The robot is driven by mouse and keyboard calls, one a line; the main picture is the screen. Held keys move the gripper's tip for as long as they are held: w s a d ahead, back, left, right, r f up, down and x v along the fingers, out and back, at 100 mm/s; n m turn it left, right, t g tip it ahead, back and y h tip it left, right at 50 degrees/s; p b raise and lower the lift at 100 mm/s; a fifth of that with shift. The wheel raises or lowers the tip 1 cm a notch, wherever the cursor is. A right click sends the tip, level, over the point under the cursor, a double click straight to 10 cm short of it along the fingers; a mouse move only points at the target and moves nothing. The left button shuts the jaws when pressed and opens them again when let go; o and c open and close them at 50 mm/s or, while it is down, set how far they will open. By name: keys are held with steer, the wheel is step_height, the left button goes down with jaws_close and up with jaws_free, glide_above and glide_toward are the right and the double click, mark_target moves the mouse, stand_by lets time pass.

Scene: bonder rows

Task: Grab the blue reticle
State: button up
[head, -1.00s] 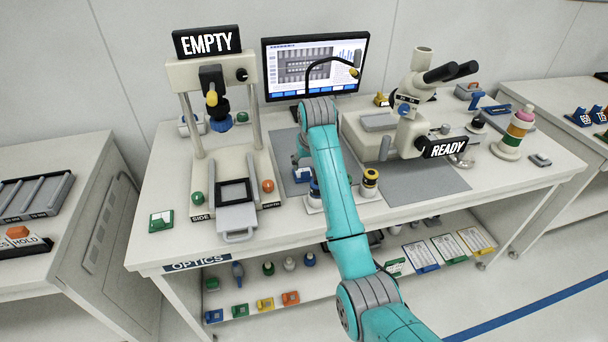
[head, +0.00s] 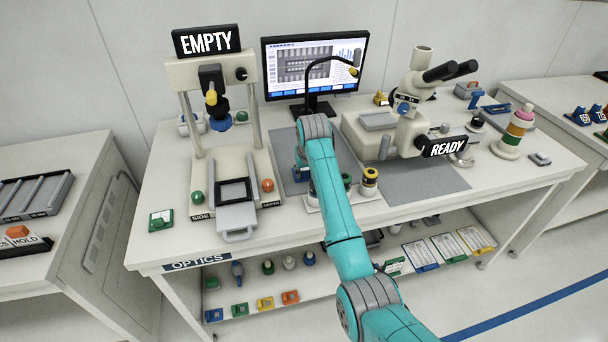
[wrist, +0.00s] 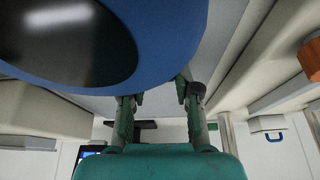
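The blue reticle (wrist: 172,40) fills the top of the wrist view, very close to the camera, as a blue round body with a dark glossy face. My gripper (wrist: 158,98) reaches up to its lower edge with two fingers spaced apart. The reticle hides the fingertips, so I cannot tell whether they press on it. In the head view my teal arm reaches over the bench, and my gripper is mostly hidden beyond it. Blue parts show just left of the arm, by the reticle holder.
A yellow-banded reticle (head: 370,182) and a green one (head: 346,181) stand right of my arm. The microscope (head: 412,110) is behind them to the right. The EMPTY-marked stand (head: 172,77) is at left and the monitor (head: 283,95) behind. The grey mat (head: 425,184) has bare room.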

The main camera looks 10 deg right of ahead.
jaws_close()
